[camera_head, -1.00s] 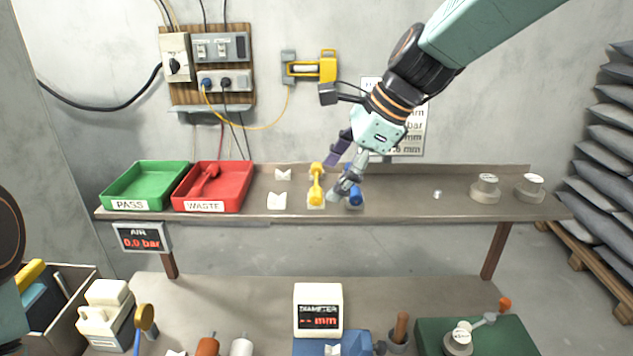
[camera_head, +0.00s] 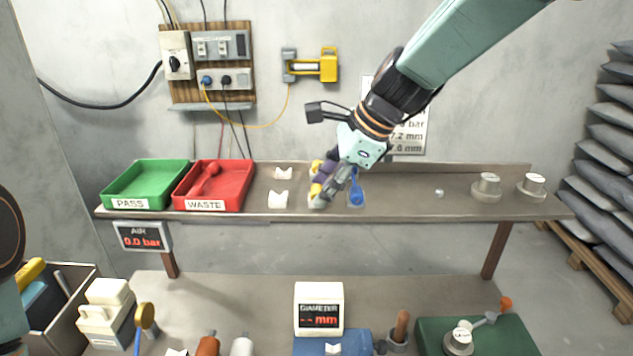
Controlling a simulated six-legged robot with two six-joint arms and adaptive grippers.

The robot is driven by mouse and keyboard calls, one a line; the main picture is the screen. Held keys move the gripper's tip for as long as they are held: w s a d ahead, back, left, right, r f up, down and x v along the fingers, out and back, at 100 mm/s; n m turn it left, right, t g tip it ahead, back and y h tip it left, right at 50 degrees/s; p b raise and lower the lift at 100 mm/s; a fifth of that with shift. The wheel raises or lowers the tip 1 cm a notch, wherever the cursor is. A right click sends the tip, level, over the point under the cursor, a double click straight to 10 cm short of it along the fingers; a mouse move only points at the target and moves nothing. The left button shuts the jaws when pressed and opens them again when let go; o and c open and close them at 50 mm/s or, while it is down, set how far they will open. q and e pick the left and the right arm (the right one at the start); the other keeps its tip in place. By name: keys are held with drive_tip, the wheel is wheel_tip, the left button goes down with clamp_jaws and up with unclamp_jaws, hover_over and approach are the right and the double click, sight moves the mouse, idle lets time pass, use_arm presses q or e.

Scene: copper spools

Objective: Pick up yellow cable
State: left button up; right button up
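A yellow dumbbell-shaped piece (camera_head: 315,189) lies on the shelf, now mostly covered by my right gripper (camera_head: 322,187). Its yellow ends show beside the fingers. The fingers are at the piece, but whether they are open or closed on it is hidden. A blue piece of similar shape (camera_head: 356,190) lies just right of the gripper. A thin yellow cable (camera_head: 262,127) hangs on the wall between the socket panel and a yellow device. My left gripper is out of view.
A green PASS tray (camera_head: 148,166) and a red WASTE tray (camera_head: 241,178) stand on the shelf (camera_head: 410,190) at left. White V-shaped rests (camera_head: 278,200) lie between the trays and the yellow piece. Round weights (camera_head: 486,189) stand at right. The shelf's middle right is mostly clear.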

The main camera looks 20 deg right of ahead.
drive_tip(key=shift+s+d+f, duration=0.15)
drive_tip(key=shift+s+d, duration=0.05)
drive_tip(key=c, duration=0.3)
drive_tip(key=shift+a, duration=0.2)
drive_tip(key=shift+c, duration=1.1)
drive_tip(key=shift+d+r, duration=0.1)
drive_tip(key=shift+r, duration=0.2)
wheel_tip(320, 180, up, 10)
drive_tip(key=shift+w+f, duration=0.15)
drive_tip(key=shift+f, duration=0.1)
